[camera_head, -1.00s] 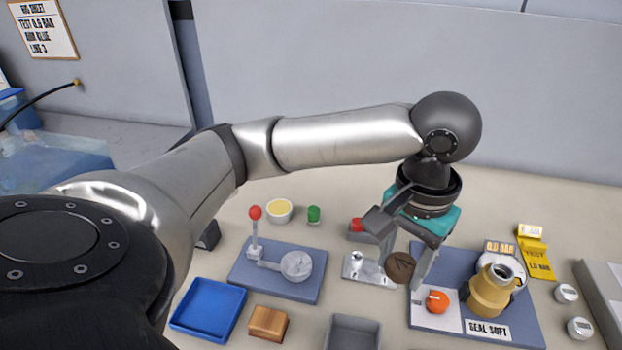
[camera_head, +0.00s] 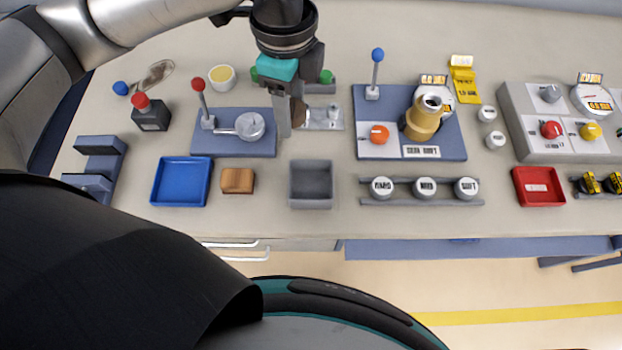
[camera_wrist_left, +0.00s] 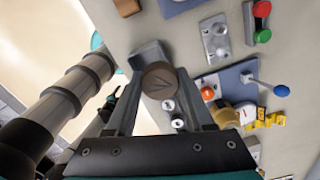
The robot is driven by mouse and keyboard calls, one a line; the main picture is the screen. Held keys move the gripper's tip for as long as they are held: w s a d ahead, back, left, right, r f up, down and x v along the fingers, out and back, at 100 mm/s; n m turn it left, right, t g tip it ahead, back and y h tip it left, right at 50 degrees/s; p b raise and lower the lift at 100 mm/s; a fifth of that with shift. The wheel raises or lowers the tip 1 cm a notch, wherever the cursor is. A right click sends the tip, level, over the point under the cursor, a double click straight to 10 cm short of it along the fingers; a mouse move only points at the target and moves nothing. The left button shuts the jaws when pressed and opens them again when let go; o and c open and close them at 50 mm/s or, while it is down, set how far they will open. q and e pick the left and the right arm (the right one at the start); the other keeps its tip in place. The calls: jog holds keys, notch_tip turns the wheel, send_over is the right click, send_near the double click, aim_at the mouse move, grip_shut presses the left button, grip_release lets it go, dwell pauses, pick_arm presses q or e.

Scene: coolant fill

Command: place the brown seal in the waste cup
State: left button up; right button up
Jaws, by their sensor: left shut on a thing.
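My left gripper (camera_head: 290,122) points down over the work surface and is shut on the brown seal (camera_head: 299,111). The seal is a round disc, mostly hidden behind a finger in the head view. In the left wrist view the seal (camera_wrist_left: 160,80) sits between the fingertips, with a V-like mark on its face. A grey square open container (camera_head: 311,203), possibly the waste cup, stands nearer the front edge than the gripper. In the wrist view this container (camera_wrist_left: 150,52) shows just beyond the seal, partly covered by it. My right gripper cannot be made out.
A blue tray (camera_head: 181,202) and a wooden block (camera_head: 237,181) stand left of the grey container. A rack of round weights (camera_head: 425,188) and a blue board (camera_head: 452,140) lie further right.

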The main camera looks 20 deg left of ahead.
aim_at(311, 189)
pick_arm(q)
jog(key=m, duration=0.2)
jog(key=r+m+p, duration=0.1)
jog(key=m, duration=0.1)
jog(key=d+m+p, duration=0.1)
jog(key=m, duration=0.1)
jog(key=shift+s+r, duration=0.15)
jog(key=shift+s, duration=0.25)
notch_tip(311, 189, up, 2)
jog(key=s+d+m+p, duration=0.25)
jog(key=m+p, duration=0.25)
jog(key=m, duration=1.2)
notch_tip(311, 189, down, 20)
jog(key=b, duration=0.3)
jog(key=shift+w+d+r, duration=0.1)
jog(key=shift+d+r, duration=0.05)
jog(key=o, duration=0.8)
jog(key=shift+c, duration=0.2)
